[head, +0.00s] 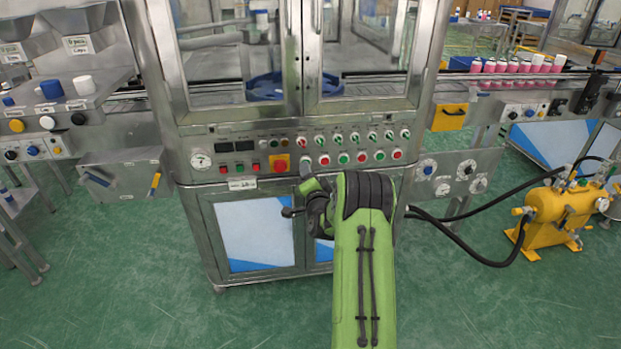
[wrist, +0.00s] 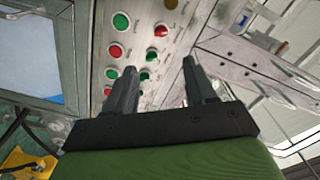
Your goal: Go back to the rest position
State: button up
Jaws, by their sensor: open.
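My green arm reaches forward to the front of the crimping machine (head: 240,192) in the head view. My gripper (wrist: 158,85) shows in the wrist view with its two dark fingers spread apart and nothing between them. Beyond the fingers is the control panel (wrist: 128,60) with red and green buttons; I cannot tell the exact gap between fingertips and panel. In the head view the same panel (head: 350,141) shows rows of switches and buttons, and my fingers are hard to make out there, partly hidden by my wrist.
A yellow compressor (head: 560,215) stands on the right, with black hoses (head: 465,245) running to the machine. A station with caps (head: 65,88) is on the left. The green floor (head: 130,290) is open in front.

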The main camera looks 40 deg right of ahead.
jog(key=shift+a, duration=0.1)
jog(key=s+a+r+n+g+y, duration=0.1)
jog(key=a+r+n+y, duration=0.4)
jog(key=a, duration=0.6)
jog(key=s+a+r+n+g+y, duration=0.1)
jog(key=s+a+r+n+y, duration=0.1)
jog(key=a+r+n, duration=0.65)
jog(key=s+a+n+g+y, duration=0.15)
jog(key=s+a+g, duration=0.25)
jog(key=s+a, duration=0.95)
jog(key=s+a+f+n+g+y, duration=0.1)
jog(key=s+a+n+g, duration=0.1)
jog(key=s, duration=0.7)
jog(key=s+a+f+n+g, duration=0.1)
jog(key=s+a+f+g, duration=0.1)
jog(key=s, duration=0.8)
notch_tip(320, 180, up, 15)
jog(key=p, duration=1.5)
jog(key=shift+w+d, duration=0.3)
jog(key=shift+w, duration=0.05)
jog(key=shift+r, duration=0.1)
